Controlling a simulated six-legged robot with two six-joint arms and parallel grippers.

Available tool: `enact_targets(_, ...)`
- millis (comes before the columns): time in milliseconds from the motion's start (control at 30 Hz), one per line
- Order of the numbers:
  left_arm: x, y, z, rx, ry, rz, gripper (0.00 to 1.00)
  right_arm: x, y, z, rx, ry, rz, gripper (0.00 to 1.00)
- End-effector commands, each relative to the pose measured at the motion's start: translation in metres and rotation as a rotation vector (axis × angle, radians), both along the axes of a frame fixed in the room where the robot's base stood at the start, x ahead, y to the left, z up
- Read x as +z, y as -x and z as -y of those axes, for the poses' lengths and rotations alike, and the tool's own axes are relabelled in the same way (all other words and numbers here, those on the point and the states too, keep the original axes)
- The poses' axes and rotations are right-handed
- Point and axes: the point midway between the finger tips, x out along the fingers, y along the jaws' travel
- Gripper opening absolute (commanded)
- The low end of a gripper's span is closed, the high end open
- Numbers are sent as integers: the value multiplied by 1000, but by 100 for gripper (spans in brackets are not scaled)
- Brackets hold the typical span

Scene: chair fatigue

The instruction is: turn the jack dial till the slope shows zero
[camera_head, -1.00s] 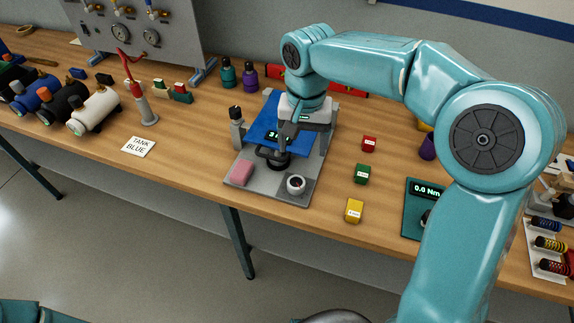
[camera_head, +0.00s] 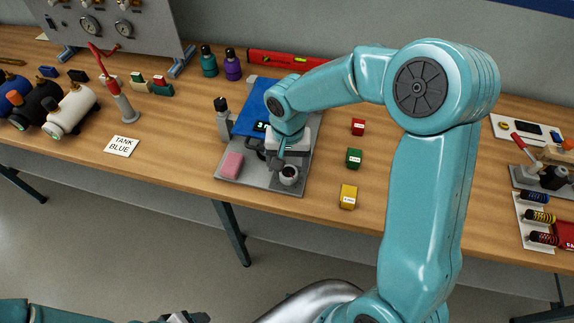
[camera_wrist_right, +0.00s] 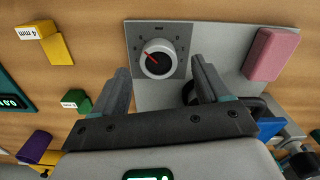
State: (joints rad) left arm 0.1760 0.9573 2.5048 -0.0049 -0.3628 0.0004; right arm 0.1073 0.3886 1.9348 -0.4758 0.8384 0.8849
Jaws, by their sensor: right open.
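The jack dial (camera_head: 289,174) is a round pale knob with a red pointer, on the front right corner of the grey base plate (camera_head: 262,182). In the right wrist view the dial (camera_wrist_right: 157,59) lies in line with the gap between the fingers, its pointer toward the picture's upper left. My right gripper (camera_head: 281,163) is open and empty close to the dial; contact cannot be told. A blue tilting plate (camera_head: 262,92) carries the slope readout (camera_head: 261,127), partly hidden by my wrist; only a "3" shows. Part of my left gripper (camera_head: 186,318) shows at the bottom edge.
A pink block (camera_head: 231,165) lies on the base's front left corner. Red (camera_head: 358,127), green (camera_head: 354,159) and yellow (camera_head: 348,196) blocks stand to the right. A dark-capped post (camera_head: 222,118) rises at the left. Bare table lies between base and "TANK BLUE" card (camera_head: 121,146).

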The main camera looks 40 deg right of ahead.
Motion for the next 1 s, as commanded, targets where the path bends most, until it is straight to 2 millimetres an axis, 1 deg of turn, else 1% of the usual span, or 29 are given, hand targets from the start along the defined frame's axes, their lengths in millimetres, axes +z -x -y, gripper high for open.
enact_targets(33, 2, 0, 0, 0, 0, 0, 63, -8, 1, 0, 0, -1, -4, 76)
enact_targets(100, 2, 0, 0, 0, 0, 0, 63, -17, -1, 1, 0, 0, -3, 76)
enact_targets(200, 3, 0, 0, 0, 0, 0, 63, -26, -2, 1, -1, 0, -1, 76)
enact_targets(333, 3, 0, 0, 0, 0, 0, 63, -30, -3, 0, -1, -1, 1, 76)
enact_targets(533, 3, 0, 0, 0, 0, 0, 63, -31, -4, 0, -1, -1, 1, 76)
enact_targets(567, 3, 0, 0, 0, 0, 0, 63, -31, -4, 0, -1, -1, 1, 69)
enact_targets(600, 3, 0, 0, 0, 0, 0, 63, -31, -4, 0, -1, -1, 1, 56)
enact_targets(667, 3, 0, 0, 0, 0, 0, 63, -30, -4, 0, -1, -1, 1, 36)
enact_targets(700, 3, 0, 0, 0, 0, 0, 63, -30, -4, 0, -1, 0, 0, 23)
enact_targets(733, 3, 0, 0, 0, 0, 0, 63, -30, -3, 0, -1, 0, 0, 20)
enact_targets(1000, 3, 0, 0, 0, 0, 0, 63, -30, -3, 0, 0, 0, 0, 20)
